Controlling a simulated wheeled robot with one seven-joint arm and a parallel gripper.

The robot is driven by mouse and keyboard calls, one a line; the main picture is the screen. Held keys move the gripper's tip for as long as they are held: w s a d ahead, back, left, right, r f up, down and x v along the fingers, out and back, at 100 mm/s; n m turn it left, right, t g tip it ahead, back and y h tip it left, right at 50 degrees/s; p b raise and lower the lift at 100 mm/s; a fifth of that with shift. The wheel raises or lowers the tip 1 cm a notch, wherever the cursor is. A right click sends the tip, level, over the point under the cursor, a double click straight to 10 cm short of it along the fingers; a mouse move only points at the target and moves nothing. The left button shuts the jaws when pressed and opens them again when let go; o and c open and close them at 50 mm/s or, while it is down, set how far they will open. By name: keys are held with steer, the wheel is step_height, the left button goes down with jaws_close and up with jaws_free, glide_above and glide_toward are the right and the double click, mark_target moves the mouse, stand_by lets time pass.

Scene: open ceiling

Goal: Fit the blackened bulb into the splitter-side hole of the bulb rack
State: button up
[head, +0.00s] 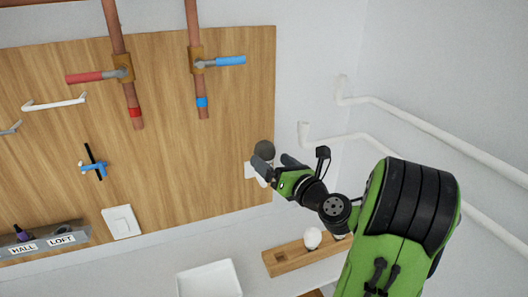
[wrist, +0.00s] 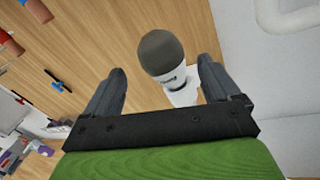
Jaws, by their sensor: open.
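The blackened bulb (head: 265,149) has a dark grey globe and sits in a white fitting (head: 252,171) at the lower right of the wooden board. My gripper (head: 275,157) is at the bulb with its fingers spread. In the wrist view, the bulb (wrist: 161,50) shows between and beyond the open fingertips (wrist: 162,70), with clear gaps on both sides. Its white neck bears dark lettering. The bulb rack (head: 285,262) is a wooden block below, partly behind my arm. A white bulb (head: 313,238) stands in it, and another white shape beside it is partly hidden.
The wooden board (head: 220,145) carries copper pipes with a red valve handle (head: 85,77) and a blue one (head: 230,61). White pipes (head: 430,130) run along the right wall. A white tray (head: 210,280) lies left of the rack. A grey holder (head: 45,240) is labelled HALL and LOFT.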

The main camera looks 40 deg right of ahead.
mark_target(260, 149)
steer(key=w, duration=0.2)
steer(key=w+p, duration=0.1)
steer(key=w, duration=0.3)
steer(key=shift+w+d+r, duration=0.15)
steer(key=shift+w+d, duration=0.1)
steer(key=shift+w, duration=0.45)
steer(key=shift+s, duration=0.15)
steer(key=shift+c, duration=1.3)
steer(key=c, duration=0.8)
